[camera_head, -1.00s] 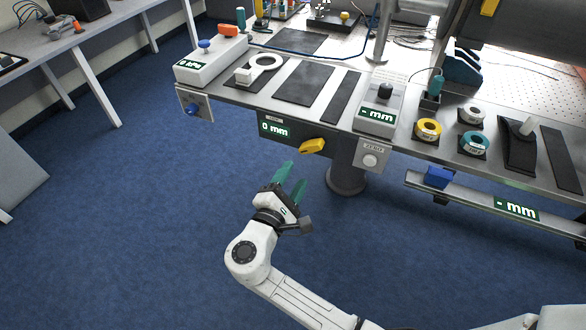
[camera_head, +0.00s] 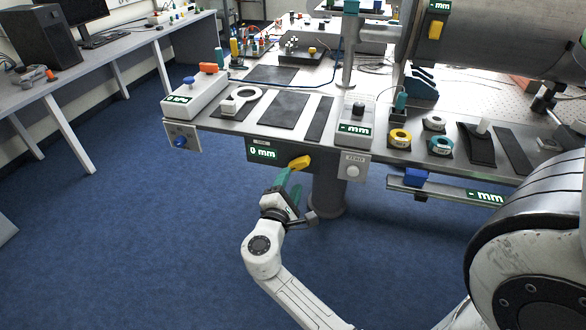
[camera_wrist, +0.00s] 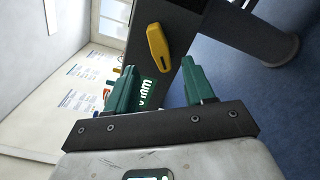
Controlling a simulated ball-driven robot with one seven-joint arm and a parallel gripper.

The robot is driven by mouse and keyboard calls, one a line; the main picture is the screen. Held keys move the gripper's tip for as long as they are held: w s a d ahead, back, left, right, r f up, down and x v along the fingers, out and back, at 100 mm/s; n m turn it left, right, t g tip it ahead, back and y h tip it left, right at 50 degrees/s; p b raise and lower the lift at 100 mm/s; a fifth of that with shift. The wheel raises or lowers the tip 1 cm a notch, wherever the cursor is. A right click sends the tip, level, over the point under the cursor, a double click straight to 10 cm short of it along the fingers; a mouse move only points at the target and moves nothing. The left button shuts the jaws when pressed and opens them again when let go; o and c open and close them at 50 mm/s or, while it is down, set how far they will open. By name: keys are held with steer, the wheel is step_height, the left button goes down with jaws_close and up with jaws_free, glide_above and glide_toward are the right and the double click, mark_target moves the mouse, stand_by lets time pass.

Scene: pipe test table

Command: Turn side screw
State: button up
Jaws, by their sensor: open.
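A yellow handle (camera_head: 300,162) sits on the table's front side, beside a dark panel reading "0 mm" (camera_head: 262,152). I take it for the side screw. My gripper (camera_head: 289,184) is just below and in front of it, with green fingers pointing up toward it. In the wrist view, the yellow handle (camera_wrist: 157,45) lies ahead of my open gripper (camera_wrist: 160,78), between the lines of the two fingers, and its long side is slightly tilted. Nothing is between the fingers. In the head view a fingertip overlaps the handle's lower edge; I cannot tell whether they touch.
A white "ZERO" button plate (camera_head: 353,170) hangs right of the handle, a blue knob (camera_head: 180,142) left. A table leg (camera_head: 328,190) stands behind my gripper. A rail with a blue slider (camera_head: 416,178) runs to the right. The blue floor in front is free.

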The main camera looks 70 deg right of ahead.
mark_target(297, 168)
steer(key=d, duration=0.6)
steer(key=shift+w+d, duration=0.15)
steer(key=shift+d, duration=0.2)
steer(key=shift+c, duration=0.4)
steer(key=c, duration=0.9)
steer(key=shift+f, duration=0.1)
jaws_close()
